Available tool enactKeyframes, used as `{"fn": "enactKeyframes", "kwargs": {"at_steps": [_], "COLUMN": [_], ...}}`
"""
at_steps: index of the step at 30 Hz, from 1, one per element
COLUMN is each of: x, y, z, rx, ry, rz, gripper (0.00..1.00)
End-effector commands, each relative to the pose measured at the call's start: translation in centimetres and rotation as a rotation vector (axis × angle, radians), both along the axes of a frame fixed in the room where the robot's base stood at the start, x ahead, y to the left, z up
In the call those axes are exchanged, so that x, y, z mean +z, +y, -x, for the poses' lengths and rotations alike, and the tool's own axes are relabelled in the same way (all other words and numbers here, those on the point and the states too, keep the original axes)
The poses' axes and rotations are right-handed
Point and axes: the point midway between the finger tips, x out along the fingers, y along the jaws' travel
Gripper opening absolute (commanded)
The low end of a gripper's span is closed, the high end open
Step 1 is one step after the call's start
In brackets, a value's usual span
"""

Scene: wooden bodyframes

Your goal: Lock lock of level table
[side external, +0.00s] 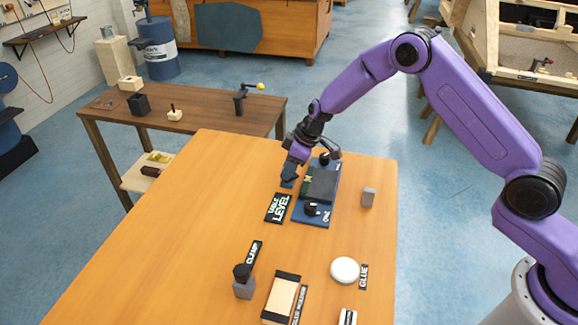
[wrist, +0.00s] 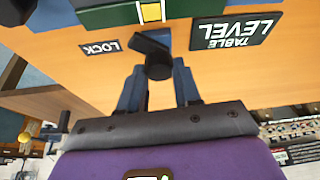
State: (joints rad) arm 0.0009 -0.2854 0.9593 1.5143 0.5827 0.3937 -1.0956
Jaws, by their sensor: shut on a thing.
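The level table (side external: 319,186), a blue base with a dark grey block and black knobs, lies on the orange worktop. Its edge, with a green strip and yellow part, shows at the top of the wrist view (wrist: 150,12). The lock (wrist: 157,58) is a dark lever with a round hub, beside the "LOCK" label (wrist: 100,47). My gripper (wrist: 159,76) has one finger on each side of the hub and is shut on it. In the side view my gripper (side external: 289,182) is at the level table's left edge, where it hides the lock.
The "TABLE LEVEL" sign (side external: 278,208) lies close to my gripper. A small grey block (side external: 368,197) stands right of the level table. A clamp block (side external: 243,282), a wooden block (side external: 282,297) and a white disc (side external: 344,270) are nearer the camera. The worktop's left part is clear.

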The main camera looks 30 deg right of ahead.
Motion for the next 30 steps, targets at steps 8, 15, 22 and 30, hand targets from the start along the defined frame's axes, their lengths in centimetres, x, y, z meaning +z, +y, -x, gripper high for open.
{"fn": "enactKeyframes", "kwargs": {"at_steps": [8,15,22,30], "x": [0.01,0.02,-0.01,-0.02], "y": [0.05,0.13,0.24,0.28], "z": [0.2,0.23,0.31,0.31], "rx": [-0.225,-0.386,-0.536,-0.699], "ry": [0.003,0.002,0.002,0.003], "rz": [0.001,0.002,0.003,0.005], "gripper": [0.02,0.02,0.02,0.02]}}
